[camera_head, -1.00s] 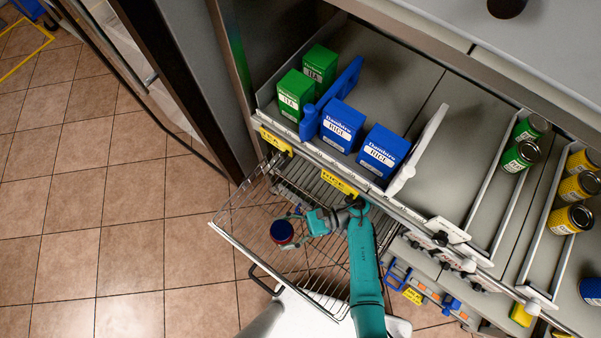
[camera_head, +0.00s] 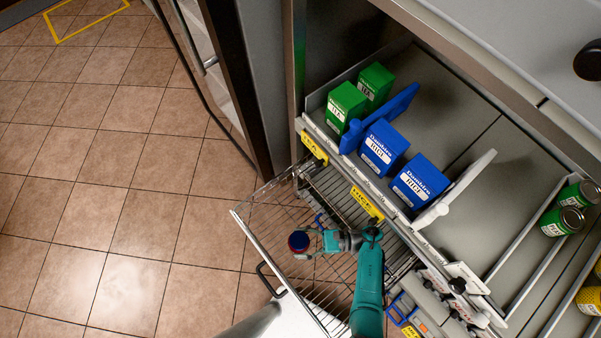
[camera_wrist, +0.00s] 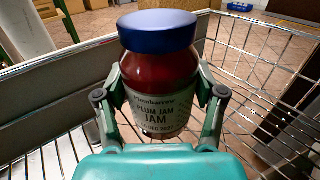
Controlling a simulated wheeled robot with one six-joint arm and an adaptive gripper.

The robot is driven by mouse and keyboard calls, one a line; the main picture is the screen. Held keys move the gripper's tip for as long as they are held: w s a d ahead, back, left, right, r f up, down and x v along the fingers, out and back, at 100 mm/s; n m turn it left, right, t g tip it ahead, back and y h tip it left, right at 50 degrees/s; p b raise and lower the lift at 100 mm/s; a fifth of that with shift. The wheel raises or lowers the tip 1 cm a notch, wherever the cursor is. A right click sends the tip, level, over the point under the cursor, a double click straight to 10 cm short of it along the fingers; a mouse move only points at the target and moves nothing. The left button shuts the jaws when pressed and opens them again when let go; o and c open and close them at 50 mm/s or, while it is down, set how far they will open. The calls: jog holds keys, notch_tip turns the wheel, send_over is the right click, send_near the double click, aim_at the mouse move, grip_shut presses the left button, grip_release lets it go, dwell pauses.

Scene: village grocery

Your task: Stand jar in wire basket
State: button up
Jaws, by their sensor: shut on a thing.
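A jar of plum jam with a blue lid (camera_wrist: 158,75) is upright between the fingers of my gripper (camera_wrist: 161,100) in the wrist view. My gripper is shut on the jar's sides. In the head view the jar (camera_head: 299,242) shows from above, with my gripper (camera_head: 312,241) at its right. The wire basket (camera_head: 262,222) is a pull-out basket below the shelf. In the wrist view its rim (camera_wrist: 270,22) and mesh surround the jar. The jar appears inside the basket's outline; whether its base touches the basket floor I cannot tell.
Above the basket is a shelf with green tea boxes (camera_head: 345,104), blue rice boxes (camera_head: 383,149) and a blue divider (camera_head: 392,110). Yellow price labels (camera_head: 366,205) hang at the shelf front. Green cans (camera_head: 562,221) stand at the right. Tiled floor (camera_head: 150,225) lies open at left.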

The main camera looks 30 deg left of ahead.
jog(key=shift+f, duration=0.55)
jog(key=shift+f, duration=0.6)
jog(key=o, duration=1.7)
jog(key=shift+c, duration=0.2)
jog(key=shift+r, duration=0.45)
jog(key=shift+w+d+r, duration=0.15)
jog(key=shift+d+r, duration=0.05)
jog(key=v, duration=1.1)
jog(key=shift+w+d+f, duration=0.1)
jog(key=shift+d, duration=0.1)
jog(key=shift+a, duration=0.1)
